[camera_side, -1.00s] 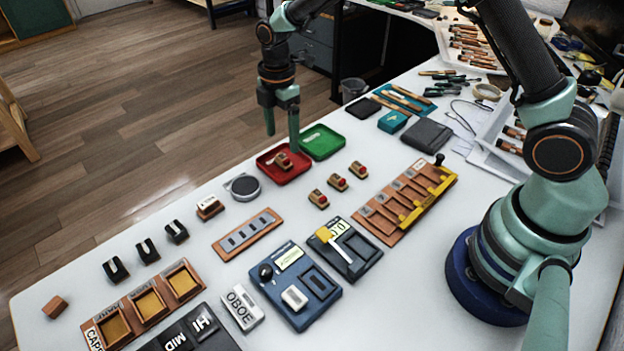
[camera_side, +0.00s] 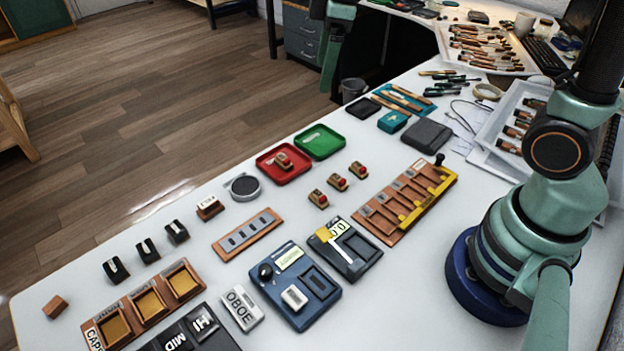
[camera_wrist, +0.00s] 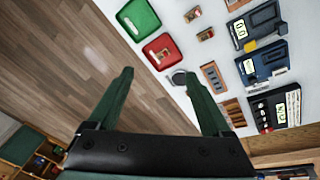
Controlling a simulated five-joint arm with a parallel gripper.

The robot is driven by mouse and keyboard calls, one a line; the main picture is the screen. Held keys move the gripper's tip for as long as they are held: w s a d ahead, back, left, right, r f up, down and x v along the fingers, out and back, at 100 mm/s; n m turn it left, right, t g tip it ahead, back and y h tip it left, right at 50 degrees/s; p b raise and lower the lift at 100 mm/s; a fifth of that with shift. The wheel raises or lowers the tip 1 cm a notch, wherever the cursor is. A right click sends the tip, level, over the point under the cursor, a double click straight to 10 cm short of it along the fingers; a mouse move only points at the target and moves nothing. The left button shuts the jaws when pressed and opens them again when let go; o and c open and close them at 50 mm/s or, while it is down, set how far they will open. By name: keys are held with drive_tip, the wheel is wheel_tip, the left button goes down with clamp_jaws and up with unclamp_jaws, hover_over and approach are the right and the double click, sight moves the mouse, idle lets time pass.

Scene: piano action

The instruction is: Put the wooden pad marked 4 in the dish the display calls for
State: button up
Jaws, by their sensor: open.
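A small wooden pad with a red top (camera_side: 283,160) lies in the red dish (camera_side: 270,173); its mark is too small to read. It also shows in the wrist view (camera_wrist: 161,54). The green dish (camera_side: 320,143) beside it holds no pad. Three similar pads stand on the table: one (camera_side: 318,198), a second (camera_side: 337,182) and a third (camera_side: 357,169). I cannot read their numbers. My gripper (camera_side: 330,78) is open and empty, raised well above and beyond the dishes. Its two fingers are spread in the wrist view (camera_wrist: 158,77). I cannot tell which display names the dish.
A blue unit with a display (camera_side: 289,258) and a dark unit with a yellow lever (camera_side: 352,262) stand mid-table. A wooden rack with a yellow bar (camera_side: 385,212) lies right of the loose pads. A round grey disc (camera_side: 243,187) sits left of the red dish.

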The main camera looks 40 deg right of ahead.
drive_tip(key=s+d+r+m+t, duration=0.1)
drive_tip(key=s+d+m+t, duration=0.2)
drive_tip(key=s+m, duration=0.7)
drive_tip(key=shift+s+d+r, duration=0.25)
drive_tip(key=shift+s+d, duration=0.15)
drive_tip(key=shift+s, duration=0.2)
